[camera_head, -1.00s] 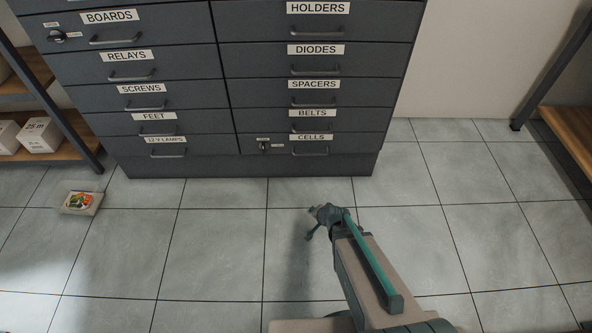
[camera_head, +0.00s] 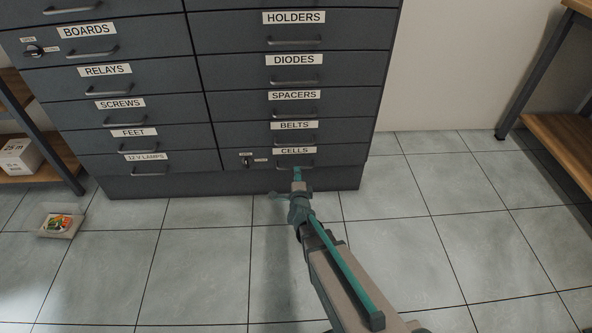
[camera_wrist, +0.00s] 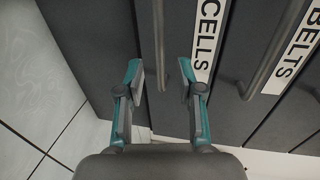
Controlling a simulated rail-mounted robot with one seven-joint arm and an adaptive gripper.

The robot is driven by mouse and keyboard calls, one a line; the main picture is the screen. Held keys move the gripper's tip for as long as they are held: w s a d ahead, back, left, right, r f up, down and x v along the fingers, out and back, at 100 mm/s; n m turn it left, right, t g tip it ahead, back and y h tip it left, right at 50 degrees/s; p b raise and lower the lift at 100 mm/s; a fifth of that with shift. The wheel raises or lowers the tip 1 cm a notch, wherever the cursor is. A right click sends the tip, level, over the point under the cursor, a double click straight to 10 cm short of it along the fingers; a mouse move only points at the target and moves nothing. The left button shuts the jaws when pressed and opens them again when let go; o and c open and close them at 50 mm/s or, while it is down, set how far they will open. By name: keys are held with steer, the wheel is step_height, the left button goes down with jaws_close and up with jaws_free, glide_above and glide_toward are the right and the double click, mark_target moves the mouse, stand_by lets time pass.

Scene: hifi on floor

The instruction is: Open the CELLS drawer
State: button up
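The CELLS drawer (camera_head: 342,155) is the lowest drawer in the right column of a dark grey cabinet and looks shut. Its white label (camera_head: 295,151) also shows in the wrist view (camera_wrist: 209,40). A small dark knob (camera_head: 246,161) with tiny unreadable tags sits on its left part. My gripper (camera_head: 297,176) is at the drawer's front, partly covering the handle in the head view. In the wrist view my gripper (camera_wrist: 162,76) is open, with its fingers either side of the bar handle (camera_wrist: 158,40). I cannot tell whether either finger touches it.
The BELTS drawer (camera_head: 345,129) with its handle (camera_wrist: 262,62) is just above. A small tray with colourful contents (camera_head: 58,222) lies on the floor at left. Shelving stands at left and right (camera_head: 560,135). The tiled floor before the cabinet is otherwise clear.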

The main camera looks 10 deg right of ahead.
steer(key=b+x, duration=0.1)
steer(key=x, duration=0.5)
jaws_close()
stand_by(0.3)
